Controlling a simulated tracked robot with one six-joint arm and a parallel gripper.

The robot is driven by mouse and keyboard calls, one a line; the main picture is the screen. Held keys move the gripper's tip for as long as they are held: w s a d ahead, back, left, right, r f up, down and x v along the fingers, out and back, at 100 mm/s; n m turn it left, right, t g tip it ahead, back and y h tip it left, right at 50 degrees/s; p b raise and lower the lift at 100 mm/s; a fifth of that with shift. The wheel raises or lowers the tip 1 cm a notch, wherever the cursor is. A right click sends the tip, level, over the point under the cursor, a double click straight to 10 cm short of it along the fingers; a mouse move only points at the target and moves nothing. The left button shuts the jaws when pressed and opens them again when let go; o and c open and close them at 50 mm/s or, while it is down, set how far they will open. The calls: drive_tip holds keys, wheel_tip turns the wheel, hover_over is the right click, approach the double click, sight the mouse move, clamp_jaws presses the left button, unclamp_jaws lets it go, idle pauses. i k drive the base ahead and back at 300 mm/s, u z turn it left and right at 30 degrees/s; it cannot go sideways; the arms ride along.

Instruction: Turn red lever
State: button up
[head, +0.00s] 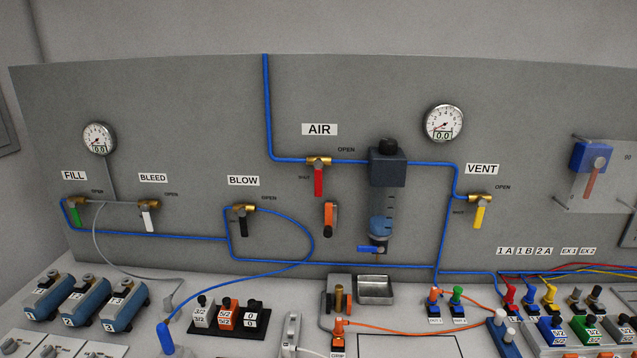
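The red lever (319,181) hangs straight down from the brass valve (319,162) under the AIR label (320,129) on the grey panel. The valve sits in the blue air line, with OPEN printed to its upper right and SHUT to its lower left. The lever points downward, across the line. A second red-orange lever (594,178) sits on a blue switch box (591,157) at the far right. My gripper is not in the head view.
Green (76,214), white (147,217), black (241,220) and yellow (480,214) levers hang on other valves. A filter unit (388,167) stands right of the AIR valve. Hoses and fittings crowd the bench.

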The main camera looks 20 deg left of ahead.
sight(317, 165)
drive_tip(key=z, duration=0.6)
drive_tip(key=k, duration=1.25)
drive_tip(key=u, duration=1.2)
drive_tip(key=i, duration=0.7)
